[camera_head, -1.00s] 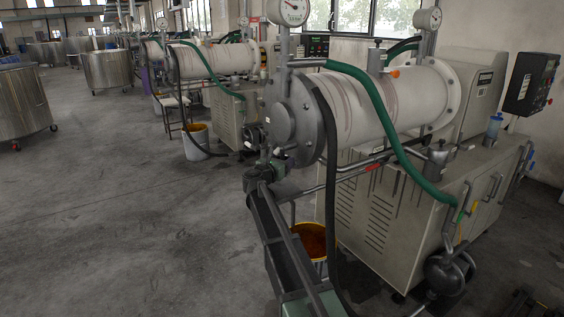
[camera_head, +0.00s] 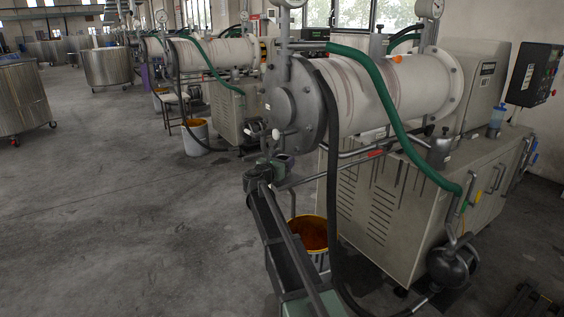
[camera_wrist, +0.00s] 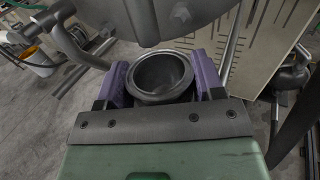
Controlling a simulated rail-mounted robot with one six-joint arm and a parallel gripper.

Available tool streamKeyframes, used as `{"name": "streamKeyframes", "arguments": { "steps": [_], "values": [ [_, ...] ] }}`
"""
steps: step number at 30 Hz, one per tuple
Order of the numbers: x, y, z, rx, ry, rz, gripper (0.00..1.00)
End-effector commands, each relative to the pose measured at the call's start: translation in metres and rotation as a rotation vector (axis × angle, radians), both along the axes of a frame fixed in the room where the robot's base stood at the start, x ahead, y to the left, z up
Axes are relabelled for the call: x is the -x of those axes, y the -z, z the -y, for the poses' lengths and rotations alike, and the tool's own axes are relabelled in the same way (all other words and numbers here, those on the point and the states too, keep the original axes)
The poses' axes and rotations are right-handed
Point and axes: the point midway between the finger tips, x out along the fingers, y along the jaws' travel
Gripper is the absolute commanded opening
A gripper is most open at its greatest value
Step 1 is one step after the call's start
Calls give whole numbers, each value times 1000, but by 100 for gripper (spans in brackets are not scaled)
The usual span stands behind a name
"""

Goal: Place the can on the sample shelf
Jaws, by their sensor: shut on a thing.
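The can (camera_wrist: 161,97) is a dark grey, open-topped metal cup in the wrist view, its round mouth facing the camera. My gripper (camera_wrist: 161,80) is shut on it, with a purple pad against each side. The rounded grey metal end of a mill (camera_wrist: 175,15) is just beyond the can at the top of the wrist view; I cannot tell whether they touch. In the head view my arm reaches up to the near mill's front end, and the can is too small to make out surely. I cannot make out the sample shelf in either view.
The near mill (camera_head: 390,90) stands on a beige cabinet (camera_head: 390,205) with a green hose (camera_head: 385,95) and a black hose. A bucket of orange paint (camera_head: 310,235) stands right beside my arm. Open concrete floor (camera_head: 120,220) lies to the left, with steel tanks (camera_head: 107,68) beyond.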

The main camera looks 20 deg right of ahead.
Motion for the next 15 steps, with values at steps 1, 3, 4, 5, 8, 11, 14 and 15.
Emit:
{"name": "streamKeyframes", "arguments": {
  "steps": [1, 3, 4, 5, 8, 11, 14, 15],
  "values": [
    [0, 2, 0, 0, 0, 0, 35],
    [0, 4, 0, 0, 0, 0, 35],
    [0, 4, 0, 0, 0, 0, 35],
    [0, 5, 0, 0, 0, 0, 35],
    [0, 7, 0, 0, 0, 0, 35],
    [0, 9, 0, 0, 0, 0, 35],
    [0, 8, 0, 0, 0, 0, 71],
    [0, 8, 0, 0, 0, 0, 77]
  ]
}}
